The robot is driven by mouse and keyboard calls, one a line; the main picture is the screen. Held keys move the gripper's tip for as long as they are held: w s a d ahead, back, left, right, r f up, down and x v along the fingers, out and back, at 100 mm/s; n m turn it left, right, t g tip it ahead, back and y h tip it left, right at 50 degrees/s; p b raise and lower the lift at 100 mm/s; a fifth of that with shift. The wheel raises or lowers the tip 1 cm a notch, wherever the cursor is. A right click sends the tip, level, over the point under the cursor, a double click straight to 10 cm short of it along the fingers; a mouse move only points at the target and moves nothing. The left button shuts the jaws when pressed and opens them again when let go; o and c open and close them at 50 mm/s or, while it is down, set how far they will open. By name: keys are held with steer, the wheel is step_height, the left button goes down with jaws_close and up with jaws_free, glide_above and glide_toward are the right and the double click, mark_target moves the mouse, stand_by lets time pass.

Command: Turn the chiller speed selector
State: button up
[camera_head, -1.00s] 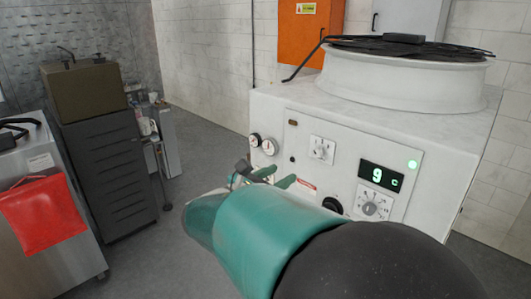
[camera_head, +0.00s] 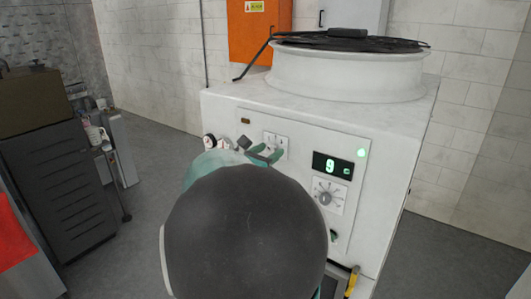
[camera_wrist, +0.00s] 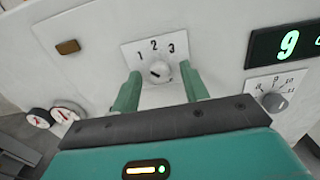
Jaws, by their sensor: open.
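The chiller (camera_head: 225,112) is a large white box with a control panel. Its speed selector (camera_wrist: 159,72) is a small round white knob on a plate marked 1, 2, 3. In the head view the selector plate (camera_head: 278,141) is partly covered by my gripper. My gripper (camera_wrist: 161,76) is open, with one green finger on each side of the knob in the wrist view. I cannot tell whether the fingers reach around the knob or stop short of it. In the head view my gripper (camera_head: 264,152) is at the panel's upper left, and my arm hides the panel's lower left.
A green display reading 9 (camera_head: 331,165) and a second numbered dial (camera_head: 326,197) are right of the selector. Two gauges (camera_wrist: 50,115) are at its lower left. A fan (camera_head: 350,70) tops the chiller. A dark cabinet (camera_head: 60,170) stands left; bare floor lies between.

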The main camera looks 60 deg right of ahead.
jaws_close()
steer(key=shift+m, duration=0.3)
steer(key=m, duration=1.3)
steer(key=shift+m, duration=2.1)
